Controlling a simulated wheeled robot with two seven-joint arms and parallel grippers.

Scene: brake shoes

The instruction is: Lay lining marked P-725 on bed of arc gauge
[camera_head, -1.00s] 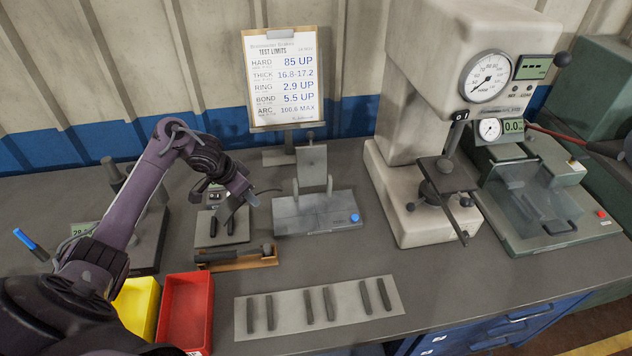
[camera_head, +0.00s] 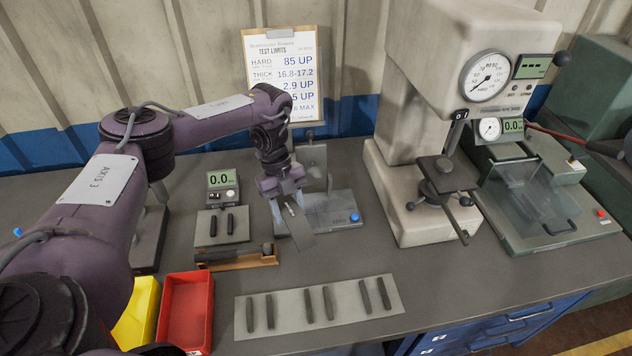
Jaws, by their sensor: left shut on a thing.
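My left gripper (camera_head: 286,200) hangs over the grey bench gauge with a blue button (camera_head: 345,212) and is shut on a flat grey piece (camera_head: 299,234). The piece hangs tilted below the fingers, in front of the gauge's left part. No marking on it is readable, so I cannot tell if it is the P-725 lining. I take the blue-button gauge to be the arc gauge; my arm and the piece hide much of its bed. Whether the piece touches it, I cannot tell. My right gripper is out of view.
Several dark bars lie in pairs on a pale strip (camera_head: 346,311) in front. A red bin (camera_head: 186,312) and yellow bin (camera_head: 140,309) stand left. A small gauge reading 0.0 (camera_head: 222,181) is left of the gripper. A large press (camera_head: 402,190) stands right.

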